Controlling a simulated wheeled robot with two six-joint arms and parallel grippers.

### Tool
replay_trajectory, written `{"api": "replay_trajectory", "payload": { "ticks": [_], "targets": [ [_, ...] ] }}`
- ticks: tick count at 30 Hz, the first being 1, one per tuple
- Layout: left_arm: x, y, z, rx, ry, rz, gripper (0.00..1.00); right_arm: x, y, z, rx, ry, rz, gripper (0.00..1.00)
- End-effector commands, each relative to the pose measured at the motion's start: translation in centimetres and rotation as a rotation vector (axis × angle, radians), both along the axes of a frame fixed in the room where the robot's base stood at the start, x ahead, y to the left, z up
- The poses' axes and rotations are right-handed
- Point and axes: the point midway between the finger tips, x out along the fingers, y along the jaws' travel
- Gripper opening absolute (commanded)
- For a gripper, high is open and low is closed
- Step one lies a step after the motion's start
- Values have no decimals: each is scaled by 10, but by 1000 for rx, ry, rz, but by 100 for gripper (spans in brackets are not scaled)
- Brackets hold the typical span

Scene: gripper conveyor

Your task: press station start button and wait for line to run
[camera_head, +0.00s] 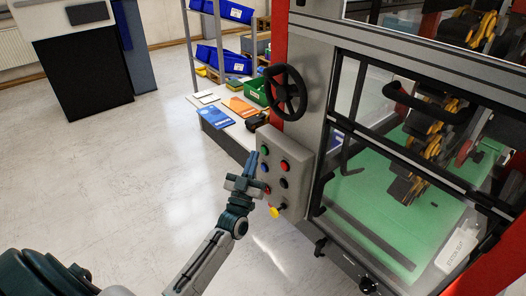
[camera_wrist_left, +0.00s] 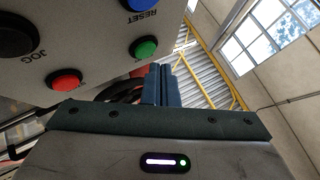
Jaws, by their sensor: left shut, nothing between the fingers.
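The grey control panel (camera_head: 274,141) is on the front of the machine at centre right in the head view. Its upper left button is green (camera_head: 264,150); a blue one sits below it, with red and black ones around and a yellow knob lower down. My left gripper (camera_head: 253,157) is shut and empty, with its fingertips close beside the green button. In the left wrist view the shut fingers (camera_wrist_left: 161,70) point up near the green button (camera_wrist_left: 144,47). I cannot tell whether they touch it. The blue button (camera_wrist_left: 141,4) there is marked RESET. My right gripper is not in view.
A black handwheel (camera_head: 286,92) sticks out above the panel. The machine's framed window (camera_head: 400,165) is to the right, with yellow and dark mechanisms inside. A shelf with blue bins (camera_head: 224,59) stands behind. The floor on the left is clear.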

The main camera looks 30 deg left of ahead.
Motion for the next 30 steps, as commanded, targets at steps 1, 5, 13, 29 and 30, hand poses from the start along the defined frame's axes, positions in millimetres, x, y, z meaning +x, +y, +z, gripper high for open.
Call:
{"api": "replay_trajectory", "payload": {
  "ticks": [1,5,13,29,30],
  "targets": [
    [0,0,0,0,0,0,0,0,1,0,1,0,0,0],
    [0,0,0,0,0,0,0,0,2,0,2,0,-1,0],
    [0,0,0,0,0,0,0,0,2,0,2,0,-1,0],
    [8,-3,0,-1,0,-1,0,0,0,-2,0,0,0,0],
    [8,-3,0,0,0,0,0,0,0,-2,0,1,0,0]
  ]
}}
